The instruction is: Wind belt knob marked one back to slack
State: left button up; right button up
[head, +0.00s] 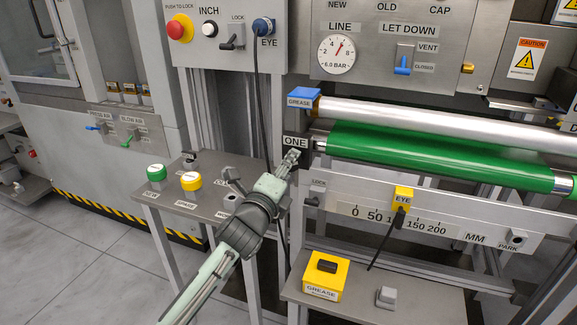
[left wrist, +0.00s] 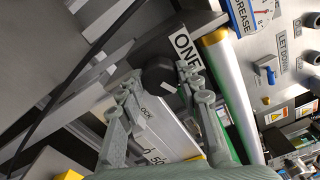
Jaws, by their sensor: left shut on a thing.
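The plate marked ONE (head: 295,142) is at the left end of the rollers in the head view, and its label (left wrist: 184,50) also shows in the left wrist view. A dark round knob (left wrist: 158,75) sits beside that label, between the fingers of my left gripper (left wrist: 160,98). In the head view my left gripper (head: 290,160) reaches up to just below the ONE plate and covers the knob there. My left gripper is shut on the knob. Any mark on the knob's face cannot be read. My right gripper is in neither view.
A green roller (head: 430,157) and a silver roller (head: 430,125) run to the right of the plate. A scale rail (head: 455,228) with a yellow EYE block (head: 403,198) lies below. A grey button table (head: 205,203) stands left of my arm. A yellow grease box (head: 324,277) sits below.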

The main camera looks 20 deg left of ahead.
pick_arm(q)
jog(key=n, duration=2.5)
jog(key=shift+f+n, duration=0.1)
jog(key=shift+n, duration=0.3)
jog(key=o, duration=1.2)
jog(key=shift+c, duration=0.2)
jog(key=s, duration=1.2)
jog(key=shift+a, duration=0.15)
